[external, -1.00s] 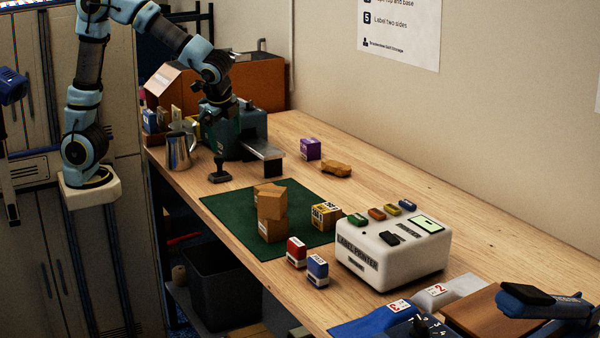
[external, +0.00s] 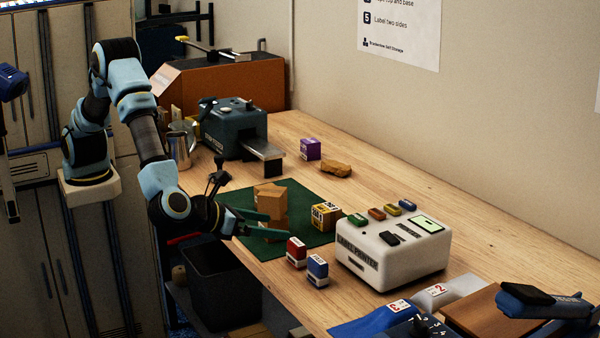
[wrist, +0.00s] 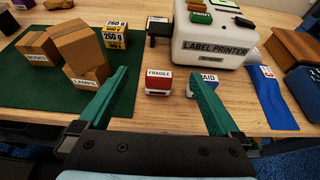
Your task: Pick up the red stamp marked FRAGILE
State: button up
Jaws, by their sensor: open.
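The red stamp marked FRAGILE (wrist: 158,84) stands upright on the wooden table in the wrist view, framed between my open fingers and a little beyond their tips. In the external view the red stamp (external: 296,252) stands near the table's front edge. My gripper (external: 276,224) is open and empty, to the left of the stamp, with its green fingers pointing toward it. The fingers (wrist: 160,78) also show in the wrist view. A blue stamp (external: 317,270) marked PAID stands right beside the red one; in the wrist view my right finger covers part of it.
Small cartons (external: 272,208) stand stacked on the green mat (external: 308,190), close to my fingers. A yellow weight block (external: 325,216) stands at the mat's edge. The white label printer (external: 392,255) is behind the stamps. A dark bin (external: 218,282) stands below the table's front edge.

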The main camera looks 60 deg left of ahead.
aim_at(291, 245)
notch_tip(291, 245, down, 4)
jog(key=shift+f, duration=0.2)
jog(key=p+x, duration=0.1)
jog(key=x, duration=0.4)
jog(key=shift+w+p, duration=0.15)
jog(key=shift+p, duration=0.2)
jog(key=p+x, duration=0.2)
jog(key=x, duration=0.2)
jog(key=shift+w, duration=0.1)
jog(key=shift+w+d+f+p, duration=0.1)
jog(key=shift+w+f+p, duration=0.25)
jog(key=shift+w, duration=0.2)
jog(key=shift+c, duration=0.3)
jog(key=c, duration=1.4)
